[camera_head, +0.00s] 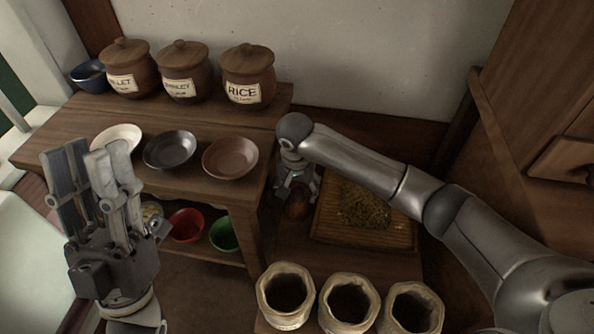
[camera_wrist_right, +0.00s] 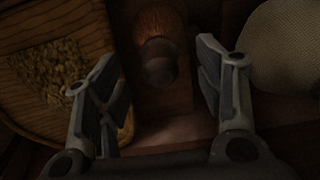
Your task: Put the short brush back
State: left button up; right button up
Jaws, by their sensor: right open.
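The short brush (camera_wrist_right: 157,62) lies on a brown wooden surface, with reddish bristles and a dark rounded handle end. In the head view it is a small reddish-brown shape (camera_head: 297,207) beside the grain tray, partly hidden by my right gripper. My right gripper (camera_head: 297,184) points down just above it. In the right wrist view my right gripper (camera_wrist_right: 160,65) is open, with the brush's handle end between and beyond its fingers. It does not visibly touch the brush.
A woven tray (camera_head: 363,241) of grain is right of the brush. Three open sacks (camera_head: 348,305) stand in front. A shelf table (camera_head: 200,200) at the left bears three dishes and lidded jars, including the RICE jar (camera_head: 248,75). Red (camera_head: 187,226) and green (camera_head: 223,235) bowls sit below.

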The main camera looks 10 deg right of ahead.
jog(key=r, duration=0.2)
jog(key=r+p, duration=0.1)
jog(key=r, duration=0.1)
jog(key=r+p, duration=0.1)
jog(key=shift+s+a+r, duration=0.15)
jog(key=shift+s+r, duration=0.25)
pick_arm(q)
jog(key=w+d+f+g+y, duration=0.1)
jog(key=w+f+g+y, duration=0.1)
jog(key=w+f+g, duration=0.5)
jog(key=shift+w+f, duration=0.45)
jog(key=shift+w, duration=0.35)
pick_arm(e)
jog(key=shift+r, duration=0.25)
pick_arm(q)
jog(key=shift+d, duration=0.1)
